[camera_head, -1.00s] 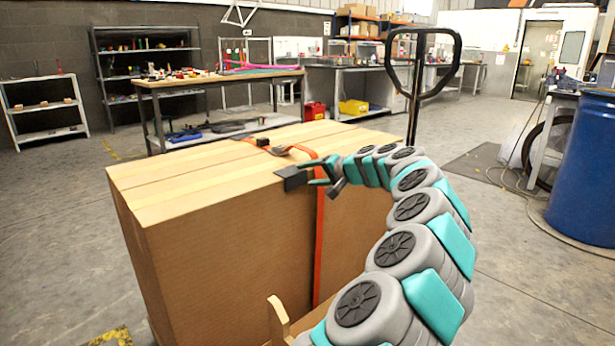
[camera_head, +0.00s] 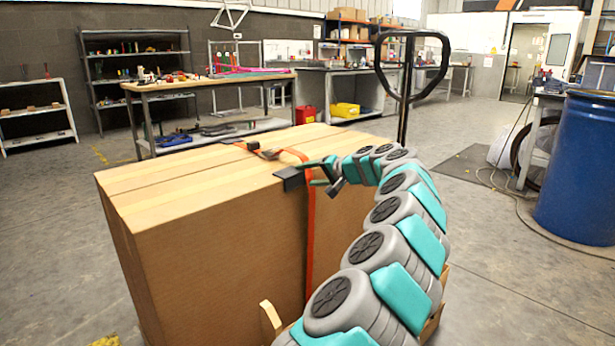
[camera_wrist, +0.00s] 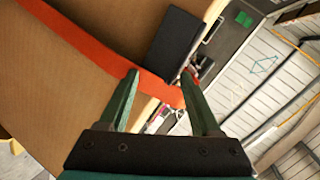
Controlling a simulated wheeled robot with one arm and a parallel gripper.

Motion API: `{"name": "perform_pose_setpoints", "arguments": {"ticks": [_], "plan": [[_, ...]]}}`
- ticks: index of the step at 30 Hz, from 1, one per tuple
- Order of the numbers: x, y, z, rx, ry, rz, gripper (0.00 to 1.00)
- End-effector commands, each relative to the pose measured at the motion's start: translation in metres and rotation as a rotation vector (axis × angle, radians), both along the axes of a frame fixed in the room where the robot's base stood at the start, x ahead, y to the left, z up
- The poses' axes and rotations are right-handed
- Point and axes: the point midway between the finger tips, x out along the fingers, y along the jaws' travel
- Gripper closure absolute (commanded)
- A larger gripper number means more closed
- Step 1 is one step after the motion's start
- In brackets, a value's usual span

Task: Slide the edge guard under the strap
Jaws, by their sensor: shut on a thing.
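The black edge guard (camera_head: 291,178) is at the box's top front edge, just left of the orange strap (camera_head: 310,235). In the wrist view the edge guard (camera_wrist: 172,46) is a dark plate beyond the fingertips, its near end meeting the strap (camera_wrist: 85,47). I cannot tell whether that end is under or over the strap. My gripper (camera_head: 322,172) comes in from the right at the strap. In the wrist view the gripper (camera_wrist: 160,76) has its fingers on either side of the strap's line.
The strap runs over the large cardboard box (camera_head: 200,240) and down its front, with a dark buckle (camera_head: 268,154) on top. A pallet-truck handle (camera_head: 405,90) stands behind the box. A blue barrel (camera_head: 580,170) is at the right. Open floor lies left.

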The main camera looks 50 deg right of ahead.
Motion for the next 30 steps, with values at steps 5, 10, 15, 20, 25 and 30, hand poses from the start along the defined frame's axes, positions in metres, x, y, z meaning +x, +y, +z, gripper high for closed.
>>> {"name": "perform_pose_setpoints", "arguments": {"ticks": [5,10,15,20,25,30], "plan": [[0.000,0.000,0.000,0.000,0.001,0.000,0.69],[0.000,0.000,0.000,0.000,0.000,0.000,0.17],[0.000,0.000,0.000,0.000,0.000,0.000,0.00],[0.000,0.000,0.000,0.001,0.000,0.000,0.00],[-0.005,0.000,0.002,0.001,0.000,-0.001,0.00],[-0.027,0.001,0.011,0.000,-0.003,-0.002,0.00]]}}
